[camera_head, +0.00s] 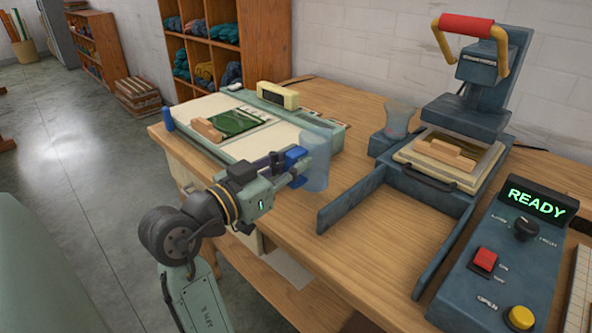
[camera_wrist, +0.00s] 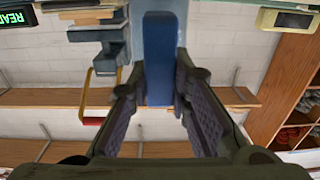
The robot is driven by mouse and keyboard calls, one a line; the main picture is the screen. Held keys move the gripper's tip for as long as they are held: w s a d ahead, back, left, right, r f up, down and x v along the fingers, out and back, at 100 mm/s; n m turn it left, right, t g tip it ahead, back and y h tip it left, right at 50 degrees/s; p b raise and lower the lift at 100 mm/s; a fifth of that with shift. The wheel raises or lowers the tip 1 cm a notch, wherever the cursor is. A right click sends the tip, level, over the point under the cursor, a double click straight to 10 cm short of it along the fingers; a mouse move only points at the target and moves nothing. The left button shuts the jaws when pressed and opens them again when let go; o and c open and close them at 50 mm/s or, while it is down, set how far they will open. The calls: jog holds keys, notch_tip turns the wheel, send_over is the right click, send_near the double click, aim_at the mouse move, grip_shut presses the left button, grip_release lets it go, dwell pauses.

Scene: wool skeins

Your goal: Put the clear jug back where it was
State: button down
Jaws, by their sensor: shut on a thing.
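The clear jug (camera_head: 316,166) is a pale, see-through vessel with a blue handle (camera_head: 295,156). It looks upright, in front of the bench's middle, between the cutting board and the press. I cannot tell whether its base touches the bench. My gripper (camera_head: 288,164) is shut on the blue handle from the left. In the wrist view the handle (camera_wrist: 159,58) is a blue bar between my two dark fingers; the clear body is hard to make out there.
A second clear vessel (camera_head: 399,118) stands on a blue block beside the press (camera_head: 480,85). A guide rail (camera_head: 375,190) and a READY control box (camera_head: 505,255) occupy the right. A cutting board (camera_head: 225,150) with a green piece lies left. Bare wood (camera_head: 350,265) shows in front.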

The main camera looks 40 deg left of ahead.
jog(key=shift+w+a, duration=0.25)
jog(key=shift+w, duration=0.45)
jog(key=shift+f+p, duration=0.3)
jog(key=shift+f, duration=1.5)
jog(key=shift+f, duration=0.15)
jog(key=shift+f+b, duration=0.15)
jog(key=shift+b, duration=0.15)
jog(key=c, duration=1.5)
grip_release()
